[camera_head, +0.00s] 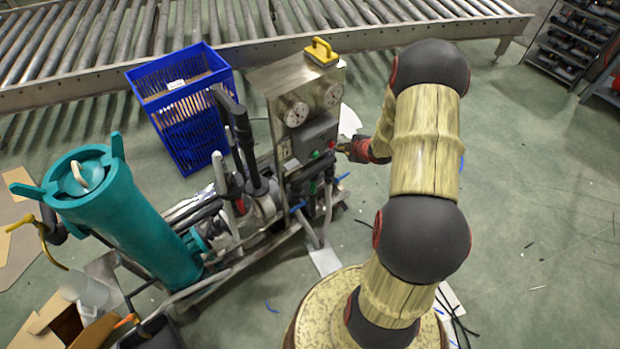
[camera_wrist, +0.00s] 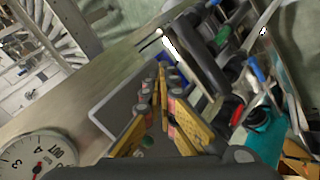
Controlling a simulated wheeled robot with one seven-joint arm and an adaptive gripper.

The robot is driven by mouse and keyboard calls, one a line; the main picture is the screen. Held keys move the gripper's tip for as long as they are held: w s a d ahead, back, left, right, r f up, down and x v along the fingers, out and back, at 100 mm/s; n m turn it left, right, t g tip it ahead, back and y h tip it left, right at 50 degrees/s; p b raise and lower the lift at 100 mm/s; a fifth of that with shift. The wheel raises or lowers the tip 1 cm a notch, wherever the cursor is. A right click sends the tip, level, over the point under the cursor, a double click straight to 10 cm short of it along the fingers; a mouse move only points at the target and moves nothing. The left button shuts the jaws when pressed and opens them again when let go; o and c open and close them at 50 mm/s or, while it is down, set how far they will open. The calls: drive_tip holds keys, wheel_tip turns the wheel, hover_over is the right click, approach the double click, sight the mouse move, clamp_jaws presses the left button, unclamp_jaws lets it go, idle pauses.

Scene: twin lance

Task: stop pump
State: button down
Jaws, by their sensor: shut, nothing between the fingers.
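The pump skid carries a grey control box (camera_head: 312,138) below two round gauges. A red button (camera_head: 332,144) and a green button (camera_head: 315,155) sit on the box's face. My gripper (camera_head: 343,148) is just right of the red button, its fingertips pointing at the box; I cannot tell whether they touch it. In the wrist view the yellowish fingers of my gripper (camera_wrist: 162,68) meet at their tips, with nothing seen between them. They cover part of the grey box (camera_wrist: 112,104). The red button is not clearly seen there. The pump has a teal cylinder (camera_head: 125,215).
A gauge (camera_wrist: 38,158) shows close by in the wrist view. Pipes and hoses (camera_head: 240,150) crowd the box's left side. A yellow-handled object (camera_head: 321,52) sits on top of the panel. A blue crate (camera_head: 185,105) and roller conveyor (camera_head: 240,40) stand behind. Floor at right is mostly clear.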

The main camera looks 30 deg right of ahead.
drive_tip(key=s, duration=0.6)
drive_tip(key=shift+d+p, duration=0.2)
drive_tip(key=shift+p, duration=0.15)
idle(0.4)
